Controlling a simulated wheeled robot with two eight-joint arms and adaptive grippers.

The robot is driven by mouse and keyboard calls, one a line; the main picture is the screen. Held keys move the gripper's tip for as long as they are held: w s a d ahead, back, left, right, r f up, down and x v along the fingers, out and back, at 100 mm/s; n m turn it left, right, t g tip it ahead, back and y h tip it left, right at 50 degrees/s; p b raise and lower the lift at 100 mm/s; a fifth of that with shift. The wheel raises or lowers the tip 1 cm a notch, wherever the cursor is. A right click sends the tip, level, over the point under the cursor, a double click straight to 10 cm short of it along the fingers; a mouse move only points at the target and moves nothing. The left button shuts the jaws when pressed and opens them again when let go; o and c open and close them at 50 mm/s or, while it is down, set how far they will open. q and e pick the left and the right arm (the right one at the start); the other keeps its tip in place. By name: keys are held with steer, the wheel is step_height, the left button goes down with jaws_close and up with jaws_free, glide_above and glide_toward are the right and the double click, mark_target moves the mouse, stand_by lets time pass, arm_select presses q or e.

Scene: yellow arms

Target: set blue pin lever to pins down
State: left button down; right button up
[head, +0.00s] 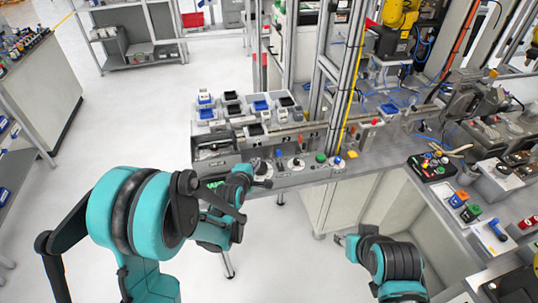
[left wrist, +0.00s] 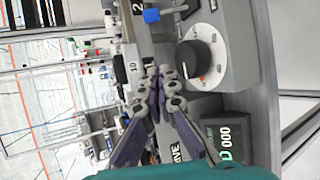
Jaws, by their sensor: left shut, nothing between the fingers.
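A small blue piece (left wrist: 151,15), which looks like the blue pin lever, is at the top of the left wrist view, beside a label "2". Its exact position is hard to tell. In the head view a small blue spot (head: 279,153) shows on the station's front panel, just beyond my left gripper (head: 264,176). In the left wrist view my left gripper (left wrist: 161,88) is shut and empty, its fingertips over the panel and apart from the blue piece. My right gripper (head: 341,240) is low in front of the station, small and partly hidden by its wrist; its opening is unclear.
A green button (head: 320,157) and a yellow part (head: 352,154) are farther right on the panel. Bins (head: 205,98) stand behind.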

arm_select(q)
steer(key=b+x, duration=0.2)
steer(key=x, duration=0.7)
steer(key=shift+w+f, duration=0.2)
steer(key=shift+w, duration=0.05)
steer(key=d, duration=0.2)
steer(key=d+r, duration=0.1)
steer(key=shift+s, duration=0.35)
steer(key=shift+s+d+r+b, duration=0.15)
steer(key=shift+d+b, duration=0.15)
steer(key=shift+s+b, duration=0.1)
steer(key=shift+b, duration=0.2)
steer(key=shift+s+t, duration=0.1)
steer(key=shift+t, duration=0.2)
steer(key=shift+s+d+r+t+b, duration=0.1)
steer(key=shift+s+t+b, duration=0.1)
steer(key=shift+t+b, duration=0.25)
